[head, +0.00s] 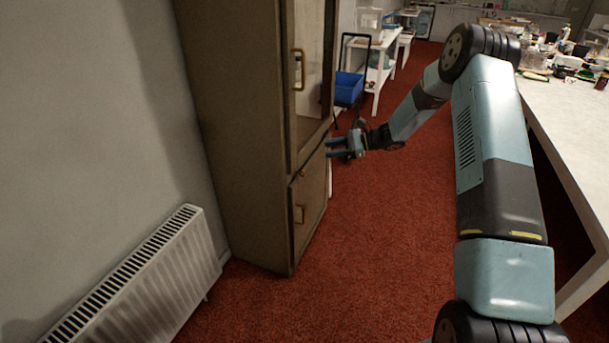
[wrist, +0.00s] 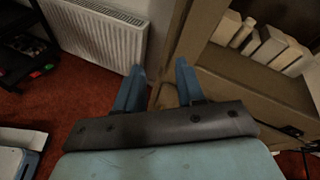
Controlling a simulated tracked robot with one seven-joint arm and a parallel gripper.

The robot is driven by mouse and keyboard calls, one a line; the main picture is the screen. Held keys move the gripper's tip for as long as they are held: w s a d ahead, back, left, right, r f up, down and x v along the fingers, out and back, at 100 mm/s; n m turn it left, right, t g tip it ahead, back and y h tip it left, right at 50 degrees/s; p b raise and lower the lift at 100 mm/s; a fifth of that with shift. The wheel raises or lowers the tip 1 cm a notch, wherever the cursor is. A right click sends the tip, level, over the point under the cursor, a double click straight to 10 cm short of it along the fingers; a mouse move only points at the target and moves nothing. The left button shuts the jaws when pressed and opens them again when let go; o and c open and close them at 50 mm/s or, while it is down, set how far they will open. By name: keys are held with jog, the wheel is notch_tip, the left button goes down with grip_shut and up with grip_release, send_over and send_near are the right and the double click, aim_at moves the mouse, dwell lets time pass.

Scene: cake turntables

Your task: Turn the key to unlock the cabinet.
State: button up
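A tall beige-brown cabinet (head: 232,110) stands against the left wall in the head view, with an upper glazed door and a lower solid door (head: 312,198). A small brass piece (head: 302,173) sits near the top of the lower door; I cannot tell whether it is the key. My gripper (head: 328,148) is beside the cabinet's front, near the height of the joint between the doors. In the wrist view its two blue fingers (wrist: 160,66) are apart with nothing between them. The cabinet (wrist: 205,22) shows on the right there, beyond the fingertips.
Brass handles are on the upper door (head: 299,70) and lower door (head: 299,214). A white radiator (head: 140,275) is on the wall at lower left. A blue bin on a trolley (head: 348,88) stands behind my gripper. A cluttered white table (head: 570,110) is at right. Red carpet between is clear.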

aim_at(303, 177)
jog(key=w+d+f+m+t+y, duration=0.1)
jog(key=w+f+m+t, duration=0.25)
jog(key=f, duration=0.65)
jog(key=w+f+m+t+y, duration=0.15)
jog(key=f+m, duration=0.25)
jog(key=f, duration=0.5)
jog(key=x, duration=0.4)
jog(key=w+x, duration=0.1)
jog(key=x, duration=0.8)
jog(key=shift+w+a+f, duration=0.15)
jog(key=shift+w+f, duration=0.1)
jog(key=shift+f, duration=0.05)
jog(key=shift+c, duration=0.3)
grip_shut()
